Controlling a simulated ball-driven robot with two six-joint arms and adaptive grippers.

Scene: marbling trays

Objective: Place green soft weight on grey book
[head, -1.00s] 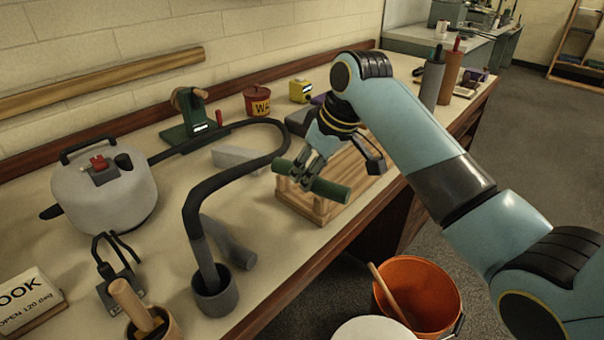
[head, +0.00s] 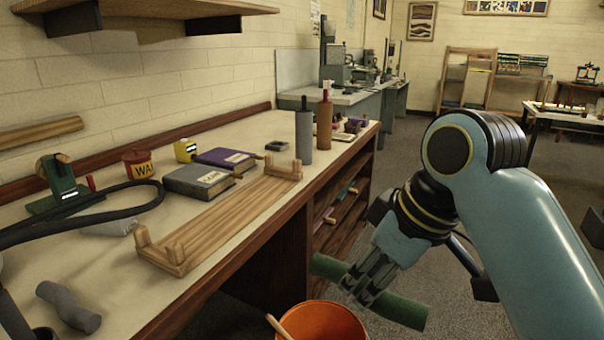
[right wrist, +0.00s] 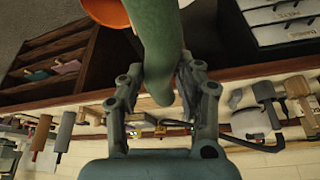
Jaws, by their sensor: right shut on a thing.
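The green soft weight (head: 400,309) is a long dark green roll. My right gripper (head: 360,280) is shut on it near its middle and holds it in the air in front of the bench, over the floor side. The green soft weight also shows between the fingers in the right wrist view (right wrist: 160,45). The grey book (head: 198,180) lies flat on the bench, touching or close to a purple book (head: 225,158) behind it. Its visible top is clear apart from a label. My left gripper is not in view.
A wooden rack (head: 220,222) with raised end pegs stands on the bench in front of the grey book. Grey (head: 304,130) and brown (head: 324,125) rollers stand upright farther right. An orange bucket (head: 325,322) stands below on the floor. A black hose (head: 80,222) curves at left.

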